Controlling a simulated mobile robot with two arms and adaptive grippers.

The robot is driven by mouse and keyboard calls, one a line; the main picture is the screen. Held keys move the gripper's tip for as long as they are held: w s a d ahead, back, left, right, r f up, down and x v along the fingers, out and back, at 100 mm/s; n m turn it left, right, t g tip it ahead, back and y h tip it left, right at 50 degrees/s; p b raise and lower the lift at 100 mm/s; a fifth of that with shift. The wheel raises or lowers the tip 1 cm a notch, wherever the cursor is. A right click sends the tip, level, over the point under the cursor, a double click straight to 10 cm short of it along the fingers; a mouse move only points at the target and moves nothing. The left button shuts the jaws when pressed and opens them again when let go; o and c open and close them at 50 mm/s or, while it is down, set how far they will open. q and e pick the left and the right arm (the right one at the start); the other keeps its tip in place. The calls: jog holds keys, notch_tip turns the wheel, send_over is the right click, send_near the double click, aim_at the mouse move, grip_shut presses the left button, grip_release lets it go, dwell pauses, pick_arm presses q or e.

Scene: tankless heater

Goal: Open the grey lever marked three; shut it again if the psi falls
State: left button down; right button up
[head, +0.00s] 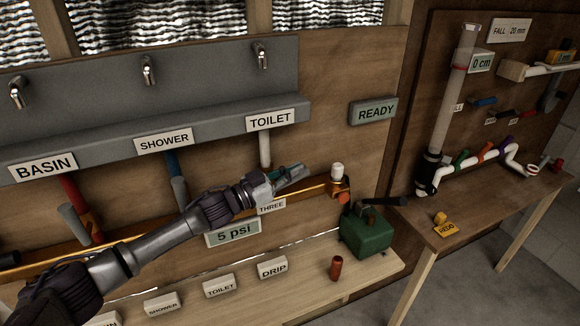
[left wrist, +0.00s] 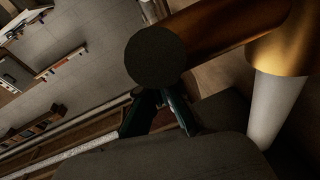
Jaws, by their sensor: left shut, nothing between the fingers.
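The THREE label (head: 271,207) is on the brass pipe, below the white pipe under the TOILET sign. My left gripper (head: 291,174) is shut and empty, just above that label. It hides most of the fitting there, and I cannot make out the grey lever for three in the head view. In the left wrist view, a dark grey round end (left wrist: 155,57) on a copper-coloured stub sits just beyond my shut fingertips (left wrist: 160,100); I cannot tell whether it is the lever or whether they touch. The pressure display (head: 233,234) reads 5 psi. My right gripper is not in view.
Two other grey levers stand tilted under BASIN (head: 72,222) and SHOWER (head: 178,194). A green box (head: 367,235) with a black handle and a reddish cylinder (head: 336,268) stand right of the DRIP block (head: 272,268). A READY display (head: 374,112) is on the wall.

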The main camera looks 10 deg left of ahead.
pick_arm(q)
jog(key=shift+w+f, duration=0.15)
jog(key=shift+f, duration=0.1)
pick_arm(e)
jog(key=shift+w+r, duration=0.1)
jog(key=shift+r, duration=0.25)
pick_arm(q)
jog(key=shift+d+f+g+y+p, duration=0.1)
jog(key=shift+g+y+p, duration=0.3)
jog(key=shift+p, duration=0.35)
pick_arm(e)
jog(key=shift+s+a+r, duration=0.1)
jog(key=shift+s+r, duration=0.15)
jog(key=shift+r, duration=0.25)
pick_arm(q)
jog(key=shift+w+d+f+y+p, duration=0.15)
jog(key=shift+f+y+p, duration=0.15)
jog(key=shift+p, duration=0.6)
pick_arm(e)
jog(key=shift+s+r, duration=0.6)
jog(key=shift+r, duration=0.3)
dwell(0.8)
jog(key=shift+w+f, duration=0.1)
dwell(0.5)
